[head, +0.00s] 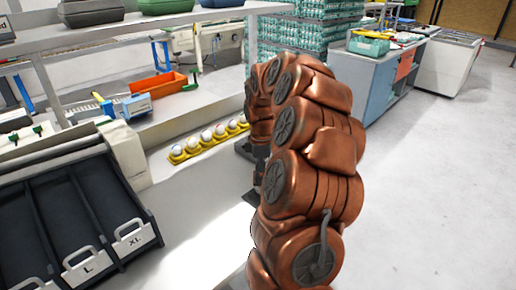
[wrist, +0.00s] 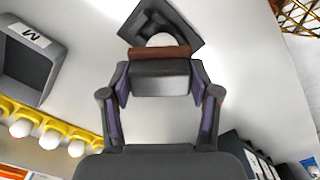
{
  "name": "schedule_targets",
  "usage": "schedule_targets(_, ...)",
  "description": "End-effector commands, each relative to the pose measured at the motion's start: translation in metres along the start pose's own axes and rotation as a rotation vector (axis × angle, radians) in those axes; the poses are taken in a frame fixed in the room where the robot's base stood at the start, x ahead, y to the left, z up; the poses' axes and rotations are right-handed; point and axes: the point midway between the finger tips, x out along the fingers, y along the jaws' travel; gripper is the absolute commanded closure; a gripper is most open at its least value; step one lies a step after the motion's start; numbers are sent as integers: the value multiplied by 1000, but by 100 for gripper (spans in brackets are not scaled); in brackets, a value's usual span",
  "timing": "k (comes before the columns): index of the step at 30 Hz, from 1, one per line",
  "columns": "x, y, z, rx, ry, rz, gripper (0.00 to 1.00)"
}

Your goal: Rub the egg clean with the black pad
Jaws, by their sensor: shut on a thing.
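My gripper (wrist: 160,84) is shut on a dark block-shaped pad (wrist: 160,78) with a brown strip along its far edge. A white egg (wrist: 160,40) sits in a dark square holder (wrist: 184,29) just beyond the pad in the wrist view. The pad hides the near part of the egg, and I cannot tell whether they touch. In the head view my copper arm hides the egg and the pad, and only a dark edge of the holder (head: 243,149) shows beside it.
A yellow tray (head: 180,157) with several white eggs lies on the bench; it also shows in the wrist view (wrist: 88,133). Dark sorting lanes marked L and XL (head: 85,215) stand at the left. A grey bin marked M (wrist: 28,60) shows in the wrist view.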

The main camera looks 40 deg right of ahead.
Motion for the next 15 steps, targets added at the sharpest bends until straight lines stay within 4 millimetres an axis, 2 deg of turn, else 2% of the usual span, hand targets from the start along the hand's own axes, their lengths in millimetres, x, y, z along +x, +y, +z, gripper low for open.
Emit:
schedule_targets(4, -5, 2, -4, -2, 1, 1, 82)
schedule_targets(7, -20, 3, -4, -2, 3, 7, 82)
schedule_targets(15, -44, 2, -4, -2, 2, 2, 82)
